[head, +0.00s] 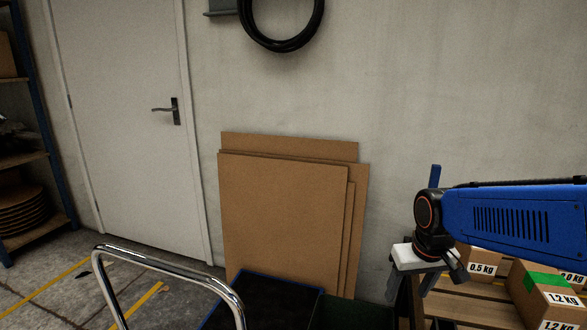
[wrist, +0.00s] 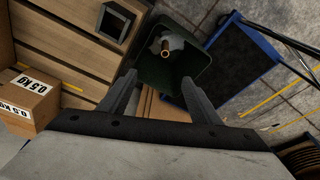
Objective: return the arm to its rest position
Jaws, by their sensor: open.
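My blue arm (head: 510,222) reaches in from the right edge of the head view, with its wrist bent downward. My gripper (head: 443,282) hangs at the arm's end, beside the wooden slatted surface. In the wrist view my gripper (wrist: 158,78) has its two dark fingers spread apart with nothing between them. Beyond the fingertips is a dark green bin (wrist: 150,73) on the floor, holding a pale crumpled item and a brown tube (wrist: 165,54).
Labelled cardboard boxes (head: 545,292) stand on the slatted wood (head: 462,308) at right. A blue-edged cart (head: 265,295) with a chrome handle (head: 165,262) is in front. Cardboard sheets (head: 285,215) lean against the wall. A grey hollow square piece (wrist: 113,22) lies on the wood.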

